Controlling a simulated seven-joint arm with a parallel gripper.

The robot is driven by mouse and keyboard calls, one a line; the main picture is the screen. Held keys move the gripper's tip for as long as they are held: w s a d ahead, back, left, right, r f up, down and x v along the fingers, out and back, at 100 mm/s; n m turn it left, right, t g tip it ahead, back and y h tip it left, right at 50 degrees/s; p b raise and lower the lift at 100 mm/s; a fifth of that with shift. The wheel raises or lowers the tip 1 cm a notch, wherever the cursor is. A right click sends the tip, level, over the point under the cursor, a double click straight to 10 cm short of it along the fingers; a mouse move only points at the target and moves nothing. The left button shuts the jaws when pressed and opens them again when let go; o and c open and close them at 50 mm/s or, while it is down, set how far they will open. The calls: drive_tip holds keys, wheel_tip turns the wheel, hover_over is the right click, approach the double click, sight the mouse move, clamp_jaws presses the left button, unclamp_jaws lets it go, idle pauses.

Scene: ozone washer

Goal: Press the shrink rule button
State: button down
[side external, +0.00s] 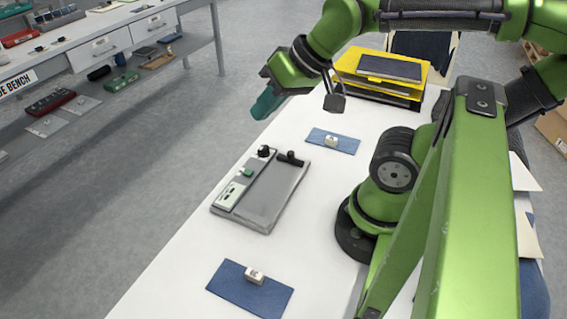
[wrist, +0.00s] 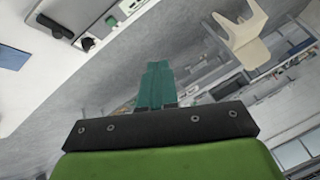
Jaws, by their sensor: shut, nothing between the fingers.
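A grey panel device (side external: 272,205) lies on the white table. Its pale strip carries a green button (side external: 247,172) and a black knob (side external: 264,151); a black handle (side external: 291,158) sits at its far end. No label reading "shrink rule" is legible. My gripper (side external: 262,108), with teal fingers, is shut and empty, raised beyond the device's far end near the table's left edge. It touches nothing. In the wrist view my gripper (wrist: 158,68) points out over the floor; the knob (wrist: 88,44) and the green part (wrist: 111,20) show at the upper left.
Blue mats with small pale blocks lie at the far side (side external: 348,148) and near side (side external: 230,272) of the device. Yellow trays (side external: 350,62) are stacked at the table's far end. A grey bench (side external: 135,30) stands across the open floor. The air above the device is clear.

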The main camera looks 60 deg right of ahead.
drive_tip(key=w+d+f+m+g, duration=0.2)
drive_tip(key=d+f+m+g, duration=0.1)
drive_tip(key=d+f+m, duration=0.15)
drive_tip(key=m+y, duration=0.6)
drive_tip(key=m, duration=1.8)
hover_over(251, 169)
wheel_tip(251, 169, down, 6)
drive_tip(key=shift+f+n, duration=0.15)
drive_tip(key=shift+n, duration=0.1)
drive_tip(key=shift+f, duration=4.4)
drive_tip(key=shift+f, duration=0.15)
drive_tip(key=shift+f, duration=0.25)
